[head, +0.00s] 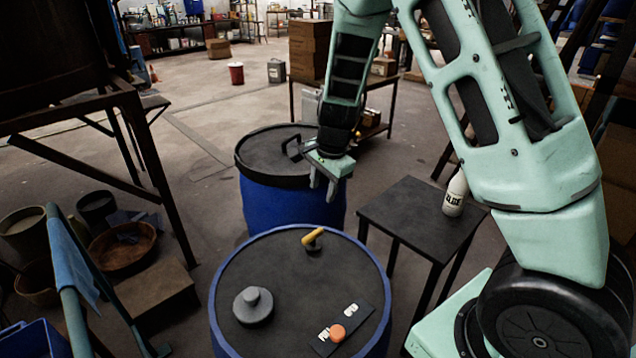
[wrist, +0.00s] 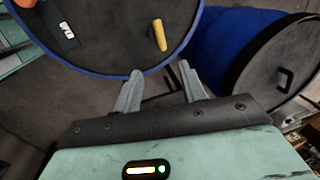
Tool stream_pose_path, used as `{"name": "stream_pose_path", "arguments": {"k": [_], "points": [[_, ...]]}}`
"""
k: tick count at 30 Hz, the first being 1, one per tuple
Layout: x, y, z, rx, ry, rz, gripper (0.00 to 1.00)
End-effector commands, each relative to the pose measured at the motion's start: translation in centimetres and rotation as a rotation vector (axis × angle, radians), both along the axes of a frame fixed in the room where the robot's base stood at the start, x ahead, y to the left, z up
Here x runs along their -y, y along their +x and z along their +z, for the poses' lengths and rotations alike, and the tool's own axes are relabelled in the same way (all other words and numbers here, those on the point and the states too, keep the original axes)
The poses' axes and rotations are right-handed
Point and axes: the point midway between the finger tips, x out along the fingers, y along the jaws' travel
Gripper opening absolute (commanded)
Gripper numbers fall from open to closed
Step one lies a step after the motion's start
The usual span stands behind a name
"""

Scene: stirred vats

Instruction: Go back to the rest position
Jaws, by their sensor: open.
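My gripper (head: 323,188) is open and empty, with its fingers pointing down beside the front of the rear blue vat (head: 258,205). In the wrist view my gripper (wrist: 160,85) shows both fingers apart with nothing between them. The front blue vat (head: 232,335) stands nearer to me, with a dark round top. On it are a yellow-handled valve (head: 313,238), a grey round knob (head: 253,305) and a dark labelled plate with an orange button (head: 338,332). In the wrist view the yellow handle (wrist: 159,34) lies beyond the fingertips, apart from them.
A small dark table (head: 405,213) at the right bears a white labelled bottle (head: 455,195). A wooden bowl (head: 122,246) and pots stand at the left beside a blue cloth on a rail (head: 72,255). A red bucket (head: 236,73) stands farther back. Open floor lies left of the vats.

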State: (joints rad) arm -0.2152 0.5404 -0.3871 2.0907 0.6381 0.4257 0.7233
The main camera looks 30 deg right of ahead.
Motion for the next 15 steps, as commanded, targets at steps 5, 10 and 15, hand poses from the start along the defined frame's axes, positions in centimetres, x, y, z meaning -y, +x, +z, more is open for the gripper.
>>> {"name": "stream_pose_path", "arguments": {"k": [5,10,15], "points": [[0.0,0.0,0.0,0.0,0.0,0.0,0.41],[-1.3,-0.4,0.4,-0.003,0.008,0.049,0.41],[-8.8,-4.1,2.7,-0.015,0.051,0.388,0.41]]}}
